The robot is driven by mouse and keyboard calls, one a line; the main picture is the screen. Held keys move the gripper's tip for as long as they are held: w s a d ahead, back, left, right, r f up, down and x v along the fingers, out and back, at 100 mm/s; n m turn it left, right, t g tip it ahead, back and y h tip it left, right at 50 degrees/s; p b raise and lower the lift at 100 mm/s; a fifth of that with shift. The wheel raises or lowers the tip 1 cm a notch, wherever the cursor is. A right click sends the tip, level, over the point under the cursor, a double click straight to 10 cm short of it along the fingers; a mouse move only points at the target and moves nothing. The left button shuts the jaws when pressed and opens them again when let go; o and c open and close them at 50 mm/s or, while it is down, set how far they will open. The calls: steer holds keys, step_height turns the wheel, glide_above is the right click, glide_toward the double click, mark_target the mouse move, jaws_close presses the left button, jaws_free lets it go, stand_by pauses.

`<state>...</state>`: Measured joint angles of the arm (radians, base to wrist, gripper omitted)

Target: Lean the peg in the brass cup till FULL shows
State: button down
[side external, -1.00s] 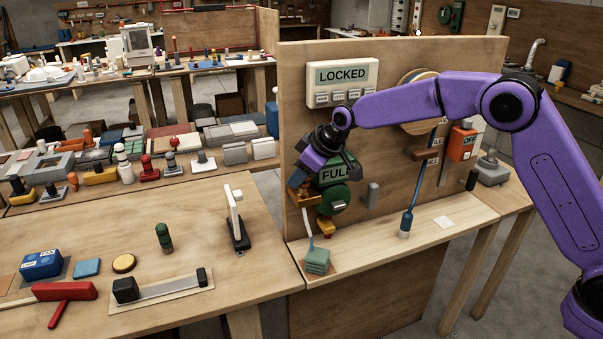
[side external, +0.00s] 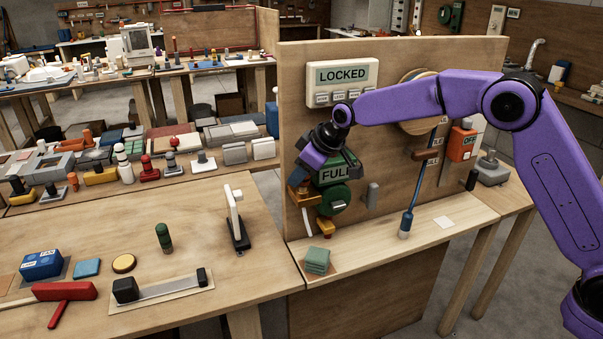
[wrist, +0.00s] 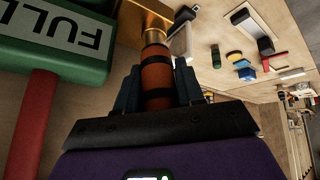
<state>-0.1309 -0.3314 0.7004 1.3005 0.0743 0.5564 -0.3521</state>
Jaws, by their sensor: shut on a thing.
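In the wrist view, my gripper (wrist: 157,92) is shut on a brown-orange peg (wrist: 156,73) with dark bands, a blue finger on each side. The peg's far end is at the round mouth of the brass cup (wrist: 154,37); how deep it sits is hidden. In the side view, my gripper (side external: 298,181) is tilted down to the left above the brass cup (side external: 299,198), hiding the peg.
A white strip (side external: 307,221) hangs below the cup. Stacked green pads (side external: 317,260) lie on the shelf, near a yellow fixture (side external: 328,229). The LOCKED panel (side external: 342,75) is above my wrist. A blue rod (side external: 410,200) leans to the right. A red bar (wrist: 36,122) is beside my gripper.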

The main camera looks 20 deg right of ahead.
steer(key=shift+r, duration=3.25)
